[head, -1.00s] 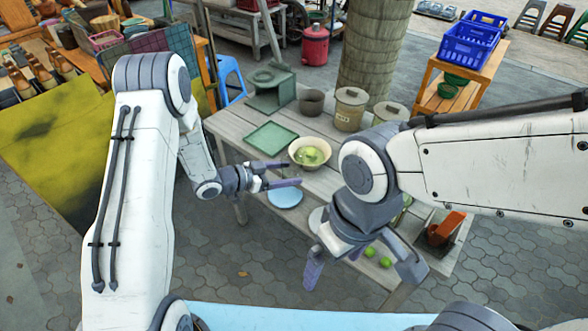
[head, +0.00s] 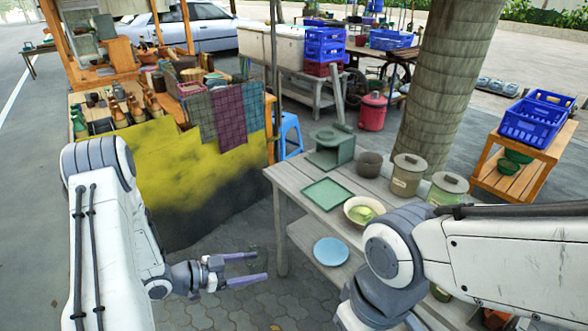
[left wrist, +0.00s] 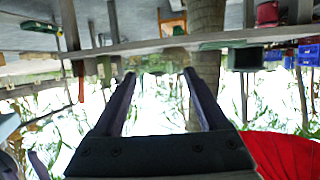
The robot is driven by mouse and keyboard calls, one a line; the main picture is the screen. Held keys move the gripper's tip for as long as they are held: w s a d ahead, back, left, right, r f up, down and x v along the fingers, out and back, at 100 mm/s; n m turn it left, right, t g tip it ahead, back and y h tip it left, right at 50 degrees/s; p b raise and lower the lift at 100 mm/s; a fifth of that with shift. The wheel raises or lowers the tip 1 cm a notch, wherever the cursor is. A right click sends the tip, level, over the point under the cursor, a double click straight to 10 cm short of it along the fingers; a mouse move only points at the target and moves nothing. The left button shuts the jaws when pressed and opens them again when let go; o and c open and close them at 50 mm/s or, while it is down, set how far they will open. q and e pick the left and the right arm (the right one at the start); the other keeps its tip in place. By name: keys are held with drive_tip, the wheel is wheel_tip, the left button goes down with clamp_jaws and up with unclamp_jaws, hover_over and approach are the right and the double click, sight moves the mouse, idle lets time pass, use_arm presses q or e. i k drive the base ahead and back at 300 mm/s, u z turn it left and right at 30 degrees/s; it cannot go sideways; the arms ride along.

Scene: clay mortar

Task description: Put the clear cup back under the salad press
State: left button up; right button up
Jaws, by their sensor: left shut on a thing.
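The salad press (head: 330,150) appears to be the dull green stand with a round top at the table's far left corner. The space under its top looks open. My left gripper (head: 264,266) is off the table's left front side, over the paving. It is shut on a faint see-through thing, likely the clear cup (head: 257,258), whose outline barely shows. The left wrist view shows both dark fingers (left wrist: 160,76) apart, with the background seen between them. My right arm reaches down over the table, and its fingers are cut off below the frame.
The grey wooden table (head: 290,182) bears a green square tray (head: 325,195), a bowl of greens (head: 362,211), a dark pot (head: 369,164) and lidded canisters (head: 407,176). A blue plate (head: 331,251) lies on the lower shelf. A blue stool (head: 290,134) stands behind.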

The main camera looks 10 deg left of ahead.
sight(325, 159)
drive_tip(key=u, duration=0.8)
drive_tip(key=k, duration=1.1)
drive_tip(key=u, duration=0.85)
drive_tip(key=i, duration=2.2)
drive_tip(key=z, duration=1)
drive_tip(key=i, duration=1)
drive_tip(key=z, duration=1.6)
drive_tip(key=i, duration=0.55)
drive_tip(key=z, duration=0.45)
